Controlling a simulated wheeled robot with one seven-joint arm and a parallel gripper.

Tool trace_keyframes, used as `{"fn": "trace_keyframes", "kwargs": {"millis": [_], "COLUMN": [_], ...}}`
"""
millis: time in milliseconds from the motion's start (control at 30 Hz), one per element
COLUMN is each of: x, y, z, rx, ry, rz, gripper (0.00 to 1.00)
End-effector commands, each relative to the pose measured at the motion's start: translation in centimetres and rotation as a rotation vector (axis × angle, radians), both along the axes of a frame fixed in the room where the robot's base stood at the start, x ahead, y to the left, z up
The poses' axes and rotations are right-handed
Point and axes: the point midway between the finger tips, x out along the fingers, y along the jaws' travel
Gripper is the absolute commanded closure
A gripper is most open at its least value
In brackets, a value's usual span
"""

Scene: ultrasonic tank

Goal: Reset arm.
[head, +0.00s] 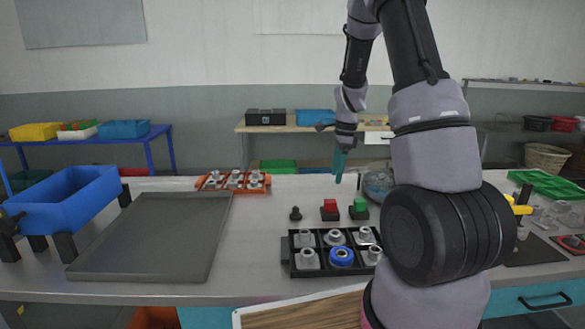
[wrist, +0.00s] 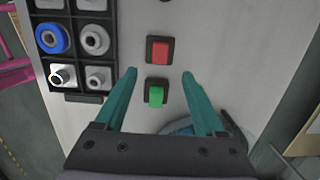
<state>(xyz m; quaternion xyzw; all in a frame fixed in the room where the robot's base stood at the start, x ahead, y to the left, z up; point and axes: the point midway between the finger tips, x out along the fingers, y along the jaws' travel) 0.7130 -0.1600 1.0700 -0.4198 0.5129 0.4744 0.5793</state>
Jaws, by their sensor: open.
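My gripper (head: 339,166) hangs above the bench behind the red and green buttons in the head view. In the wrist view my gripper (wrist: 159,72) is open, with two teal fingers spread apart and nothing between the tips. A green button (wrist: 155,93) lies below, between the fingers in the picture, and a red button (wrist: 159,50) lies just past the tips. The head view also shows the red button (head: 330,207) and the green button (head: 359,207). My arm hides part of the bench at the right.
A black compartment tray (head: 287,262) with metal parts and a blue ring stands at the front. A round basin (head: 376,186) is partly hidden by my arm. An orange tray (head: 208,184), a grey mat (head: 155,235) and a blue bin (head: 66,203) are left. A black knob (head: 295,213) stands mid-bench.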

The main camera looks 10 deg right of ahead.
Motion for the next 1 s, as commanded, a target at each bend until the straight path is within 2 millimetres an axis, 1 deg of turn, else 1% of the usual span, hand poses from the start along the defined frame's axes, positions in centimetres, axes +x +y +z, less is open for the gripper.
{"fn": "trace_keyframes", "kwargs": {"millis": [67,167,267,300,367,400,467,500,567,600,667,700,833,900,1000], "x": [-0.1,-0.5,-1.5,-2.2,-3.4,-4.3,-5.8,-6.9,-8.5,-9.7,-11.5,-12.8,-16.9,-19.0,-21.5], "y": [0.1,0.6,1.7,2.2,3.1,3.7,4.5,5.0,5.7,6.2,6.9,7.3,8.5,9.1,9.6], "z": [0.3,2.2,5.7,7.3,10.0,11.6,13.8,15.2,17.2,18.4,20.0,21.0,23.5,24.4,25.2], "rx": [0.001,0.005,0.008,0.008,0.003,-0.002,-0.014,-0.025,-0.046,-0.062,-0.089,-0.109,-0.191,-0.24,-0.305], "ry": [-0.006,-0.037,-0.102,-0.134,-0.187,-0.222,-0.272,-0.306,-0.355,-0.388,-0.436,-0.467,-0.56,-0.603,-0.649], "rz": [0.008,0.054,0.154,0.208,0.295,0.353,0.442,0.501,0.59,0.648,0.735,0.795,0.981,1.072,1.182], "gripper": [0.29,0.29,0.29,0.29,0.29,0.29,0.29,0.29,0.29,0.29,0.29,0.29,0.29,0.29,0.29]}}
